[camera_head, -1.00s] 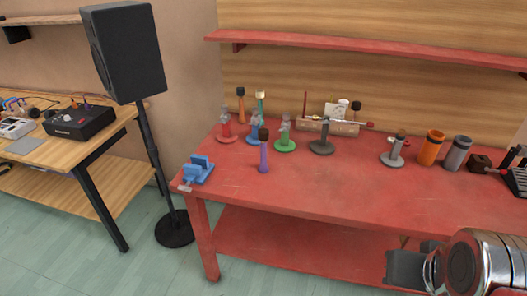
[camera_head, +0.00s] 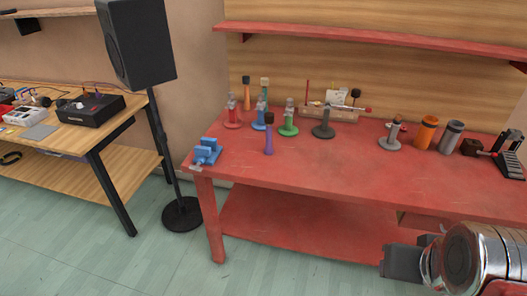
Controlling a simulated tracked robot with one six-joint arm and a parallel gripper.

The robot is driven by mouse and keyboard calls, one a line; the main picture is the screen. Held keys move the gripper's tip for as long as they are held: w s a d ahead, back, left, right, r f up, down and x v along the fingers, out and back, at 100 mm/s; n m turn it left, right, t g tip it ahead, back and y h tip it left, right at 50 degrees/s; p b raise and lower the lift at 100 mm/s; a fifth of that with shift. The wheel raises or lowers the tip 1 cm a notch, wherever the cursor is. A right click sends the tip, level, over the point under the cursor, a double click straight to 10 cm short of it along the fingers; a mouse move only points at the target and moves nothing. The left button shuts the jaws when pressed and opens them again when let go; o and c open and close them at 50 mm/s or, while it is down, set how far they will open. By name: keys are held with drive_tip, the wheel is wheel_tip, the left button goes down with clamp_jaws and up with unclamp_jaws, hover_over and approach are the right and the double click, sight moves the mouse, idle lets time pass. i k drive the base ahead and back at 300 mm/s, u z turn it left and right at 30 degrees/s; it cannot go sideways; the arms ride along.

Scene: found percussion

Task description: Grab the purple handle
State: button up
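The purple handle (camera_head: 268,141) stands upright near the front left of the red table (camera_head: 330,172), with a dark cap on top. My gripper (camera_head: 392,262) is at the lower right, in front of the table and well apart from the handle. Its dark grey end is seen from the side, and I cannot make out a gap between the fingers. Nothing hides the purple handle.
A blue vise-like block (camera_head: 207,152) sits left of the handle. Red (camera_head: 233,117), blue (camera_head: 260,120) and green (camera_head: 289,120) stands are behind it. A dark stand (camera_head: 323,122) is to the right. A speaker stand (camera_head: 181,213) is left of the table.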

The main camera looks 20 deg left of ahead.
sight(268, 150)
drive_tip(key=k, duration=1.05)
drive_tip(key=u, duration=0.6)
drive_tip(key=i, duration=0.85)
drive_tip(key=u, duration=0.85)
drive_tip(key=i, duration=2.05)
drive_tip(key=z, duration=0.45)
